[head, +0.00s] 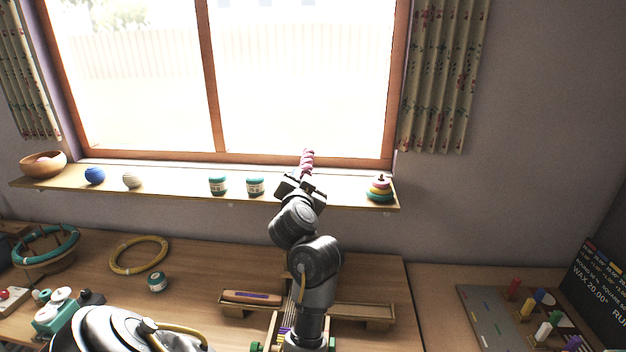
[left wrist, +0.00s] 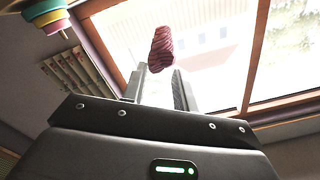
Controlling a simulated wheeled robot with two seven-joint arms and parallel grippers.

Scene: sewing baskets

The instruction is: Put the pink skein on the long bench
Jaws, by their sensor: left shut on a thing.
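The pink skein (head: 307,158) is a twisted, upright bundle in front of the window, above the sill shelf. My left gripper (head: 302,182) is shut on its lower end. In the left wrist view the skein (left wrist: 161,48) stands up from between the fingers of my left gripper (left wrist: 158,80), against the bright window. A long, low wooden bench-like stand (head: 350,309) is on the table below, partly hidden behind my left arm. A wooden shuttle-like piece (head: 252,297) lies at its left end. My right gripper is out of view.
The sill shelf (head: 330,192) holds a ring stack (head: 380,189), two teal jars (head: 218,184), two balls and a wooden bowl (head: 43,164). On the table (head: 205,268) are a yellow hoop (head: 139,255) and a teal spool (head: 157,281). A peg board (head: 515,315) is at right.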

